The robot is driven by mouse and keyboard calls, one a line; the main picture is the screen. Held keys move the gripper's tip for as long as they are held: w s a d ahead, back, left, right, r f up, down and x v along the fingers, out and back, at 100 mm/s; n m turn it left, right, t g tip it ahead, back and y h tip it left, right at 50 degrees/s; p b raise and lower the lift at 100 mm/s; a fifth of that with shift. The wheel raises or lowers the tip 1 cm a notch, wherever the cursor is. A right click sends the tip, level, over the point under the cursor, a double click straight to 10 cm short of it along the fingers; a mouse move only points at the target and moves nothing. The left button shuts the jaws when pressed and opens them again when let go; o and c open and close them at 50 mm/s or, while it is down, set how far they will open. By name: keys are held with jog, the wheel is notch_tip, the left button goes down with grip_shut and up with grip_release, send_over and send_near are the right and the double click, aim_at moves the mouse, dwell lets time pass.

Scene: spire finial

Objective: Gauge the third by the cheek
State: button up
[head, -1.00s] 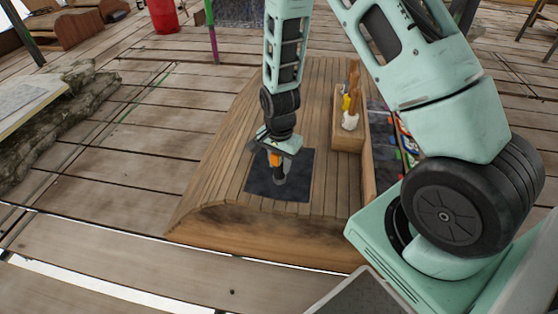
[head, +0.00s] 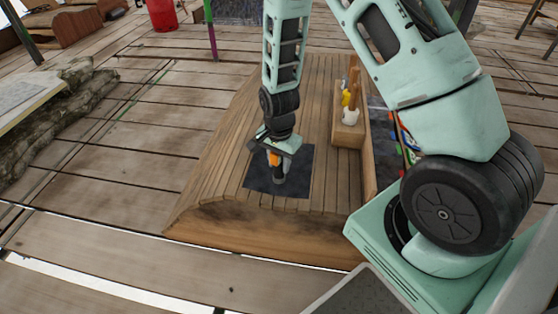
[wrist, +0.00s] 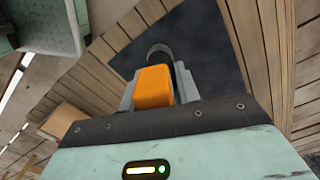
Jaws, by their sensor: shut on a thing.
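My gripper (head: 277,155) points down over a dark square mat (head: 300,172) on a slatted wooden bench. It is shut on an orange and black tool (head: 279,176), held roughly upright. The tool's dark lower end is at or just above the mat; I cannot tell whether it touches. In the wrist view the tool's orange block (wrist: 154,86) sits between the fingers, with a dark round part beyond it over the mat (wrist: 205,45). I cannot make out any cheek or third piece.
A wooden block (head: 348,130) on the bench's right side holds yellow, white and brown-handled items (head: 350,100). Coloured items (head: 405,140) lie right of the bench, partly behind my arm. The bench's left slats are clear. Plank floor with gaps surrounds it.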

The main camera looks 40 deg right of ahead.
jog(key=shift+f+b, duration=0.7)
jog(key=shift+f, duration=0.65)
jog(key=shift+s, duration=0.1)
dwell(1.3)
jog(key=shift+p, duration=0.3)
notch_tip(320, 180, up, 5)
jog(key=p, duration=0.4)
jog(key=shift+r+p, duration=0.1)
jog(key=shift+p, duration=0.3)
jog(key=shift+f, duration=0.2)
dwell(0.5)
jog(key=shift+f+b, duration=1.45)
jog(key=shift+f, duration=0.8)
jog(key=o, duration=1.1)
